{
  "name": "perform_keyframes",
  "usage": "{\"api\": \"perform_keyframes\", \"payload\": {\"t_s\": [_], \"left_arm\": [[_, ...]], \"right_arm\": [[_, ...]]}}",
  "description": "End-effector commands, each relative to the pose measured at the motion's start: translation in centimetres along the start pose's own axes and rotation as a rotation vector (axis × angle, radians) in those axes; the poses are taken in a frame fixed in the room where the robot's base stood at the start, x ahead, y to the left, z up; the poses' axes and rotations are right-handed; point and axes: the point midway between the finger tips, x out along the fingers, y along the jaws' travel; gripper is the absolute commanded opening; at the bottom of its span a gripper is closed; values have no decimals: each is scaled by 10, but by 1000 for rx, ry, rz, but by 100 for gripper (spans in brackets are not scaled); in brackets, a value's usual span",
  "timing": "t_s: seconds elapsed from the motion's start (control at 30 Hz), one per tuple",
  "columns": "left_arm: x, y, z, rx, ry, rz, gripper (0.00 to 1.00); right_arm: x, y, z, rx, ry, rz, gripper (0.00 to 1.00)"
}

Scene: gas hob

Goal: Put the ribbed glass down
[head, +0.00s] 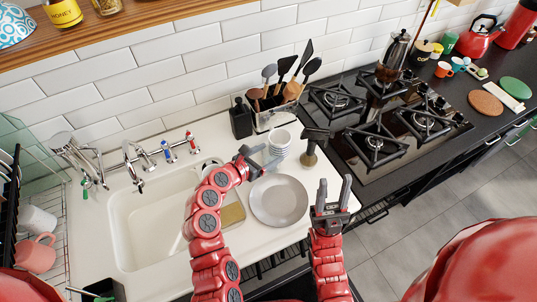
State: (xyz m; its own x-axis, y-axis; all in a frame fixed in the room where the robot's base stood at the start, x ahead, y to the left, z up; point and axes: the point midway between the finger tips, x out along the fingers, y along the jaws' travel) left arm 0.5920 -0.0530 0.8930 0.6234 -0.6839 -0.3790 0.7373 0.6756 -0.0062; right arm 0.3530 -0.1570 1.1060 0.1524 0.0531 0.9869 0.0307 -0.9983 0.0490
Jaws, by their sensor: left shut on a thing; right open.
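The ribbed glass (281,141), pale with horizontal bands, is at the right of the sink, just behind a grey plate. My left gripper (268,157) reaches in from the left and is shut on the glass at its near left side. The glass's base is partly hidden by the fingers, so I cannot tell whether it touches the counter. My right gripper (334,187) is open and empty, fingers pointing up, in front of the counter's right edge.
The grey plate (279,201) lies close in front of the glass. A dark-topped grinder-like object (312,148) stands to its right, a utensil holder (272,120) and black block (241,120) behind. The sink (150,225) is left; the hob (375,140) is right.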

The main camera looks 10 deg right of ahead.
Motion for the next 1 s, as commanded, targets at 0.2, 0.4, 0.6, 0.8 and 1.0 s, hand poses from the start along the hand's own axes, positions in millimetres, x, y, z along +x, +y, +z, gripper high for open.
{"api": "perform_keyframes", "payload": {"t_s": [0.2,0.4,0.6,0.8,1.0], "left_arm": [[2,1,-4,-1,-1,1,85],[2,0,-4,-1,0,1,100],[0,0,0,2,1,0,100],[-24,1,-1,-1,-3,4,100],[-64,2,-1,-1,-3,6,100]], "right_arm": [[-1,0,0,0,0,0,43],[-1,0,0,0,0,0,43],[0,0,0,0,0,0,43],[-6,0,1,0,0,0,43],[-14,-1,2,0,0,0,43]]}}
